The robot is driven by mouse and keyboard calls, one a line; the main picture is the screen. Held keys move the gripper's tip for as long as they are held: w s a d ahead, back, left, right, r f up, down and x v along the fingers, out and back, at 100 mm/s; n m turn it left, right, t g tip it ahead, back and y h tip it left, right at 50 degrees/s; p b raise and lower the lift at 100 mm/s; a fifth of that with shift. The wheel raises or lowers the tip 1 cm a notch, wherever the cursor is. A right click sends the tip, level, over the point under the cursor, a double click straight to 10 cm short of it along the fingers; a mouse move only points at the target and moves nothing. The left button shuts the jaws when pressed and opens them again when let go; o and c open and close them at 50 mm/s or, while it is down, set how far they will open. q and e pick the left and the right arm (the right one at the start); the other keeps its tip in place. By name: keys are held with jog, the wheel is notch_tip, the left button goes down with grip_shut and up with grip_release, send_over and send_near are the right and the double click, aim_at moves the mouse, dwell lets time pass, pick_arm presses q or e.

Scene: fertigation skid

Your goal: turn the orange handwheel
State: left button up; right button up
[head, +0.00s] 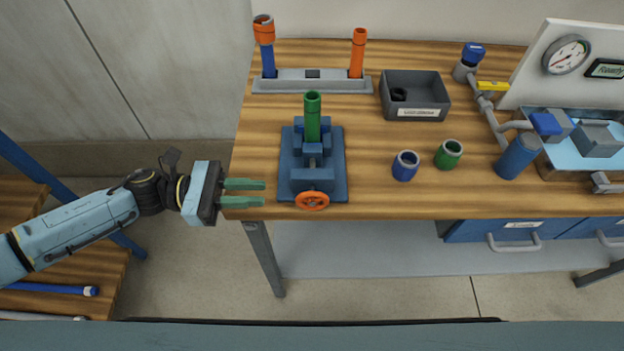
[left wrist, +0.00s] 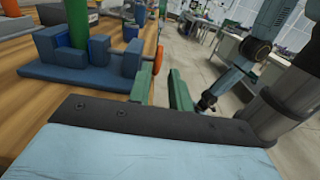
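The orange handwheel (head: 312,200) sits on the front of a blue vise (head: 312,178) near the front edge of the wooden workbench. A green tube (head: 312,118) stands upright in the vise. My left gripper (head: 265,193) has its two green fingers apart, pointing right towards the handwheel, with a gap between them and it. In the left wrist view the fingers (left wrist: 163,88) are also apart with nothing between them, and the orange handwheel (left wrist: 158,62) shows edge-on just beyond them. My right gripper is not in view in the head view.
A grey rack (head: 312,86) with orange and blue upright pieces stands behind the vise. A dark bin (head: 414,100), a blue ring (head: 405,166) and a green ring (head: 448,154) lie to the right. Pipework and a gauge panel (head: 568,55) stand further right.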

aim_at(302, 194)
pick_arm(q)
jog(key=d, duration=0.3)
jog(key=d+p, duration=0.1)
jog(key=d, duration=0.2)
jog(key=shift+s+r, duration=0.15)
jog(key=shift+r, duration=0.05)
jog(key=d, duration=0.4)
jog(key=shift+d+f, duration=0.1)
jog(key=shift+d, duration=0.25)
jog(key=shift+d+p, duration=0.3)
jog(key=shift+c, duration=0.4)
grip_shut()
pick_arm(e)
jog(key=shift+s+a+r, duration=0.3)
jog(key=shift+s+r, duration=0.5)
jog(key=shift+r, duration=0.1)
